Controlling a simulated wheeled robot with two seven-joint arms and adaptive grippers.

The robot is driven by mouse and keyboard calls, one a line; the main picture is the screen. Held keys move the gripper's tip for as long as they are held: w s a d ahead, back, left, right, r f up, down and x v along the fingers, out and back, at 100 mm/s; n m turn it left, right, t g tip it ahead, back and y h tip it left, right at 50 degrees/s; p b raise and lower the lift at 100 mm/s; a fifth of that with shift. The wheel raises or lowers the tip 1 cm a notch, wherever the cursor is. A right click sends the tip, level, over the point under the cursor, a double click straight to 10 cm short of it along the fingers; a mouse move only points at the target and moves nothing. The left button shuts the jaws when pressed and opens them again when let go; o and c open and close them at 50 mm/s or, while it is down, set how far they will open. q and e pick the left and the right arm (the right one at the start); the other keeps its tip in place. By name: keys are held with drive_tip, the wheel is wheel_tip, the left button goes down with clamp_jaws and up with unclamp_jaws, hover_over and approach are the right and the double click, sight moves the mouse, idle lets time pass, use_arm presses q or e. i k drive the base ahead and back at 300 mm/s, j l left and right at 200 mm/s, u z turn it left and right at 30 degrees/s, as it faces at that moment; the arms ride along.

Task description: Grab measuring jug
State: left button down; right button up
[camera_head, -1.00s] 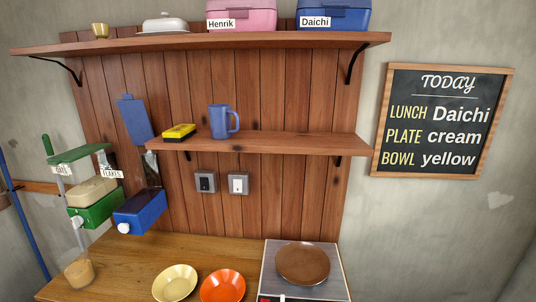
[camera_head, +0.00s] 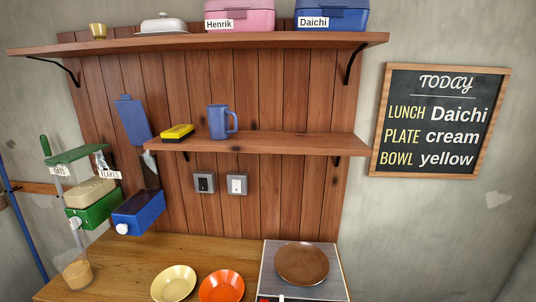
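A blue jug-shaped vessel with a handle on its right (camera_head: 218,122) stands upright on the middle wooden shelf (camera_head: 290,144). A clear cup-like container (camera_head: 77,270) with tan contents stands at the left end of the wooden counter, below the green-lidded dispenser (camera_head: 95,212). I cannot tell for sure which of the two is the measuring jug. Neither of my grippers shows in the head view.
A yellow and black sponge (camera_head: 177,133) lies left of the blue vessel.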

sight(74, 266)
drive_tip(key=u, duration=1.6)
